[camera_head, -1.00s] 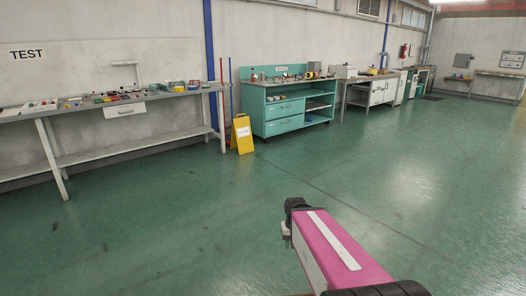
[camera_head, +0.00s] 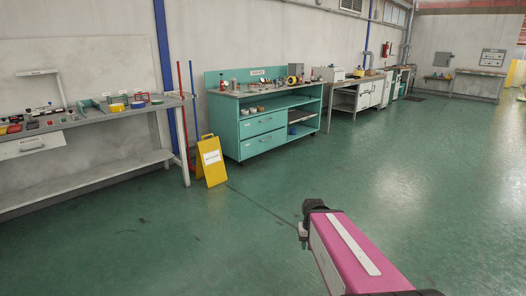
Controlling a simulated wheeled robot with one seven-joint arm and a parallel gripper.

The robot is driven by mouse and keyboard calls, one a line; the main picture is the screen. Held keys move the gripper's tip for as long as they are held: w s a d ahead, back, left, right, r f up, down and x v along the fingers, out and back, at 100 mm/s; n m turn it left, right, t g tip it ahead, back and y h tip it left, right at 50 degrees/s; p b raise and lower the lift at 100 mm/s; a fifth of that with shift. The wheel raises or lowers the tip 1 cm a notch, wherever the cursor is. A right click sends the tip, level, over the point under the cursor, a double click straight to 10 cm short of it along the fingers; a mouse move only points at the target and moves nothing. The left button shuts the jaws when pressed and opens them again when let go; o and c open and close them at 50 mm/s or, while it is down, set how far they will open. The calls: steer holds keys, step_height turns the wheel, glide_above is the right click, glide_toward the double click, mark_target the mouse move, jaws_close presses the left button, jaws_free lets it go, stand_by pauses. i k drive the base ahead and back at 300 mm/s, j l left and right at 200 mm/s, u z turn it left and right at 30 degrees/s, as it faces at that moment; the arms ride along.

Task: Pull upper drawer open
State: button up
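A teal workbench (camera_head: 283,133) stands against the wall near the middle of the view. Its left side has two drawers, one above the other. The upper drawer (camera_head: 263,123) and the lower drawer (camera_head: 262,143) both look shut, with a dark handle on each front. My pink arm reaches up from the lower right, over the floor and well short of the workbench. The dark end of the arm (camera_head: 312,212) shows small. I cannot tell whether my gripper is open or shut.
A yellow floor sign (camera_head: 211,161) stands just left of the workbench. A grey bench (camera_head: 95,178) with a white drawer (camera_head: 32,145) runs along the left. Another bench (camera_head: 345,99) stands beyond to the right. The green floor ahead is clear.

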mark_target(248, 127)
steer(key=i, duration=2.5)
steer(key=i+u, duration=0.15)
steer(key=i, duration=0.4)
steer(key=i+l+u, duration=0.15)
steer(key=i, duration=0.4)
steer(key=i+l+u, duration=0.2)
steer(key=i, duration=0.35)
steer(key=i+l+u, duration=0.15)
steer(key=i+l, duration=0.15)
steer(key=i, duration=0.2)
steer(key=i+l+u, duration=0.15)
steer(key=i+l, duration=0.15)
steer(key=i, duration=0.2)
